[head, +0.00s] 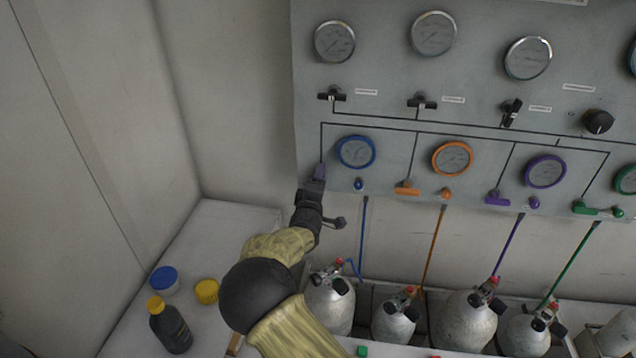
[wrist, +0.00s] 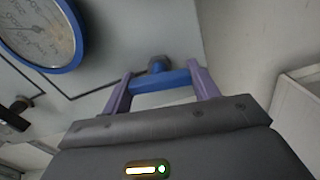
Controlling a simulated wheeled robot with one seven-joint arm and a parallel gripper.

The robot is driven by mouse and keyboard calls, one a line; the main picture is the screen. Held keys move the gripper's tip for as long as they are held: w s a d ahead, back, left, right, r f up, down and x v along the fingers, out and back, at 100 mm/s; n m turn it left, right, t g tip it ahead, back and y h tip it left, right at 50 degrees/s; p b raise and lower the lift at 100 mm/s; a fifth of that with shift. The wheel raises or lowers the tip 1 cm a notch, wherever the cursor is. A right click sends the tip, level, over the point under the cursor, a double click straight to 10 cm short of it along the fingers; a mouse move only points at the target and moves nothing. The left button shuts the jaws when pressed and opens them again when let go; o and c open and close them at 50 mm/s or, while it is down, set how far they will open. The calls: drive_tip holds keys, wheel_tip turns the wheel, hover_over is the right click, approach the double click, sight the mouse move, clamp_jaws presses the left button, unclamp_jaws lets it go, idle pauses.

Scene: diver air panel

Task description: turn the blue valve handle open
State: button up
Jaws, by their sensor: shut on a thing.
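The blue valve handle (wrist: 162,82) is a short bar between the two purple fingers of my gripper (wrist: 160,84) in the wrist view. The fingers close on it from either side, and its hub sits against the grey panel. In the head view my gripper (head: 318,172) is at the panel's lower left, left of the blue-rimmed gauge (head: 356,152), and it hides the blue handle there. The same blue-rimmed gauge shows at the upper left of the wrist view (wrist: 40,32).
Orange (head: 407,188), purple (head: 497,198) and green (head: 586,208) handles lie to the right on the panel. Several grey cylinders (head: 330,300) stand below it. A dark bottle (head: 170,328) and a yellow-lidded jar (head: 206,291) stand on the counter left of my arm.

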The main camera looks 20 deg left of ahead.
drive_tip(key=o, duration=1)
drive_tip(key=b+v, duration=0.3)
drive_tip(key=v, duration=1.4)
drive_tip(key=shift+s+d+b, duration=0.1)
drive_tip(key=shift+s+b, duration=0.1)
drive_tip(key=shift+b, duration=0.15)
